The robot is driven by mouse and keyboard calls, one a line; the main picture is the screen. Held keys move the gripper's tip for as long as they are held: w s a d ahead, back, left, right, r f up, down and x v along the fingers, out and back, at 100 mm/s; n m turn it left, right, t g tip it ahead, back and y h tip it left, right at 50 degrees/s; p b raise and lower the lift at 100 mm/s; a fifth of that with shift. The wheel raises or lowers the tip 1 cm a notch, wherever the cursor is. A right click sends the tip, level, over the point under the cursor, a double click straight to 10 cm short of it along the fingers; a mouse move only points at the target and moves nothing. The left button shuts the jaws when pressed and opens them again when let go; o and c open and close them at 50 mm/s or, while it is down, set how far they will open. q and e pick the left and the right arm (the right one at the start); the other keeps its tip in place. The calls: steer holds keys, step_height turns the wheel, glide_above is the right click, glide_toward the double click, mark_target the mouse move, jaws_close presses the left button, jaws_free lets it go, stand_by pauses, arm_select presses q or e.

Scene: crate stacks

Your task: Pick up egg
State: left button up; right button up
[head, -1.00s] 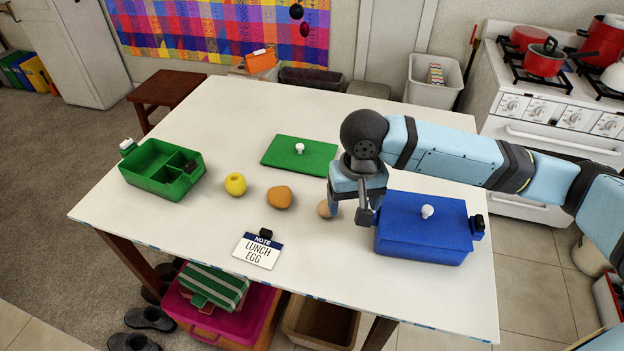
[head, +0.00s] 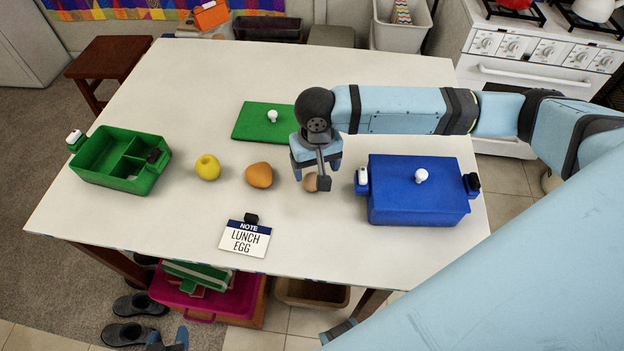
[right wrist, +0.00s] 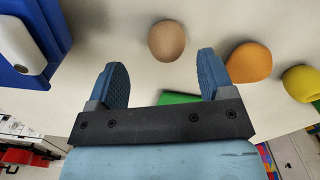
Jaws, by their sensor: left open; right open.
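The tan egg (head: 310,183) lies on the white table, left of the blue lidded box, partly hidden behind my right gripper in the head view. My right gripper (head: 316,178) points down over it. In the right wrist view the whole egg (right wrist: 167,41) shows just beyond and between the open fingertips (right wrist: 162,62), with nothing held. My left gripper (head: 167,340) shows only at the bottom edge of the head view, open, in front of the table and far from the egg.
An orange-brown rounded food (head: 259,175) and a yellow apple (head: 208,167) lie left of the egg. Around them are the blue box (head: 418,205), green lid (head: 262,122), open green divided box (head: 105,178) and a "LUNCH EGG" note (head: 245,240).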

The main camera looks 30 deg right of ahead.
mark_target(313, 175)
steer(key=f, duration=0.5)
steer(key=shift+w+a+p, duration=0.1)
steer(key=shift+a+p, duration=0.2)
steer(key=shift+a, duration=0.05)
steer(key=c, duration=1)
